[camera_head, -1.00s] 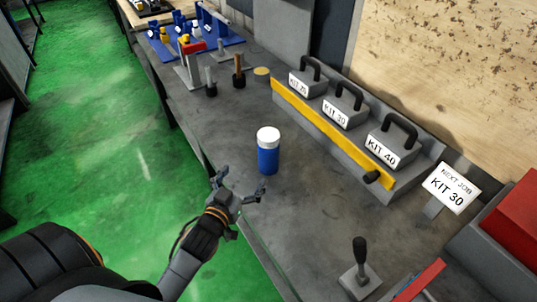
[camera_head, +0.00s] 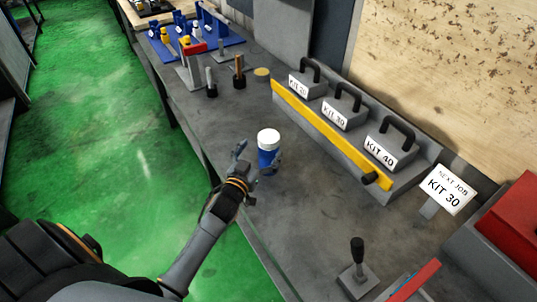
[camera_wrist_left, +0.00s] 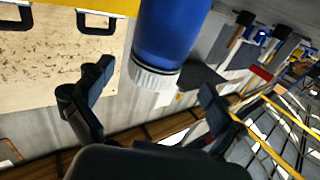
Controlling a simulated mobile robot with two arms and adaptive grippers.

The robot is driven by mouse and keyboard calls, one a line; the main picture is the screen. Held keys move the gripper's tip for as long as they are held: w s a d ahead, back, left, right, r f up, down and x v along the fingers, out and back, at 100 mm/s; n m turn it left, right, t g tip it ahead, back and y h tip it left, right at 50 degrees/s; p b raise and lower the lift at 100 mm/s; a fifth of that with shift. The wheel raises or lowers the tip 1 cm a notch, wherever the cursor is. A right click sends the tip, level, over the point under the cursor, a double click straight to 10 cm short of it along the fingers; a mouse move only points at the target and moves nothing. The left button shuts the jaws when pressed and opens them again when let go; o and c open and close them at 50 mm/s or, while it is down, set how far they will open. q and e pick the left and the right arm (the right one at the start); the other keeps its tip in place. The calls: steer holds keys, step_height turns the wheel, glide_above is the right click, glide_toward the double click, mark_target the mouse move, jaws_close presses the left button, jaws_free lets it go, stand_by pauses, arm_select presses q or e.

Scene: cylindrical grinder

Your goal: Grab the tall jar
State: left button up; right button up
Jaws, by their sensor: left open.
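The tall jar (camera_head: 268,152) is a blue cylinder with a white lid. It stands upright on the grey workbench (camera_head: 315,205), near its left edge. My left gripper (camera_head: 257,157) is open, with one finger to the left of the jar and the other at its lower right. In the left wrist view the blue jar (camera_wrist_left: 167,35) and its ribbed white lid show large, ahead of and between the spread fingers of the gripper (camera_wrist_left: 150,105). Whether a finger touches the jar cannot be told. My right gripper is not in view.
A rack with a yellow front strip (camera_head: 330,135) holds several handled kit weights (camera_head: 392,143) to the right. A "NEXT JOB KIT 30" sign (camera_head: 447,190) and a black-knobbed lever (camera_head: 359,265) stand nearer. Small posts (camera_head: 239,72) stand farther back. The bench around the jar is clear.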

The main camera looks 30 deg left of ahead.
arm_select(q)
steer(key=w, duration=0.2)
steer(key=w+p, duration=0.1)
steer(key=w, duration=0.1)
steer(key=shift+w+d, duration=0.2)
steer(key=shift+w, duration=0.05)
steer(key=shift+r, duration=0.1)
steer(key=c, duration=1.8)
